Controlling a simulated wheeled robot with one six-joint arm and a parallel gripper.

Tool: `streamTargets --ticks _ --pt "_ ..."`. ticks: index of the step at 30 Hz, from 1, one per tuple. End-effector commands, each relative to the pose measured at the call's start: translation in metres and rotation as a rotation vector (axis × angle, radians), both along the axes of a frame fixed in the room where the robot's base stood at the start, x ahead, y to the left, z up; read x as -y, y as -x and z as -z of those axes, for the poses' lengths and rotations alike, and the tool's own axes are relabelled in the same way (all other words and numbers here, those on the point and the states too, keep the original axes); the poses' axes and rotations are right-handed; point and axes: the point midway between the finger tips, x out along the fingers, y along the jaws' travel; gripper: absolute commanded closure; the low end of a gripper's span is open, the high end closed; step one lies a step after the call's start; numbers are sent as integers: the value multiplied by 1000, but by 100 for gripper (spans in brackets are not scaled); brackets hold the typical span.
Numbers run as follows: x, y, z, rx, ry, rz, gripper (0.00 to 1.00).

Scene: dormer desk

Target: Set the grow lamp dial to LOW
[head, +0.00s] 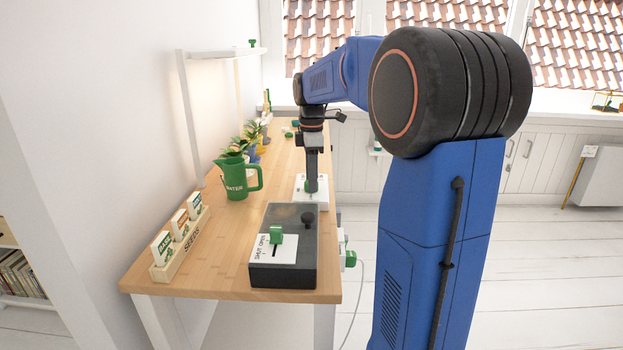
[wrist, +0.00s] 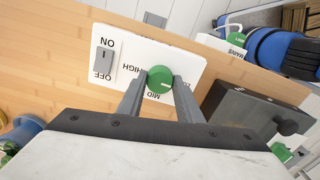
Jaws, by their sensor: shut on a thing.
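The grow lamp's white control panel (wrist: 135,48) lies on the wooden desk, with a round green dial (wrist: 159,78) and a grey ON/OFF switch (wrist: 103,60). HIGH is readable left of the dial and MID just below it in the wrist view; LOW is not visible. A pale mark on the dial points to the right, towards one finger. My gripper (wrist: 160,84) is shut on the dial, one finger on each side. In the head view my gripper (head: 311,186) points straight down onto the panel (head: 320,199), hiding most of the dial.
A dark box (head: 291,222) with a green slider and black knob stands nearer on the desk.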

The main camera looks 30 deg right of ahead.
Motion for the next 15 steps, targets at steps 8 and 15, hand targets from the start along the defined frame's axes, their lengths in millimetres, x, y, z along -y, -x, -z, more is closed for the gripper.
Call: streamTargets --ticks 8,15 --pt "0 -1 -1 4 2 -43 90" --pt "0 -1 -1 4 2 -45 90"
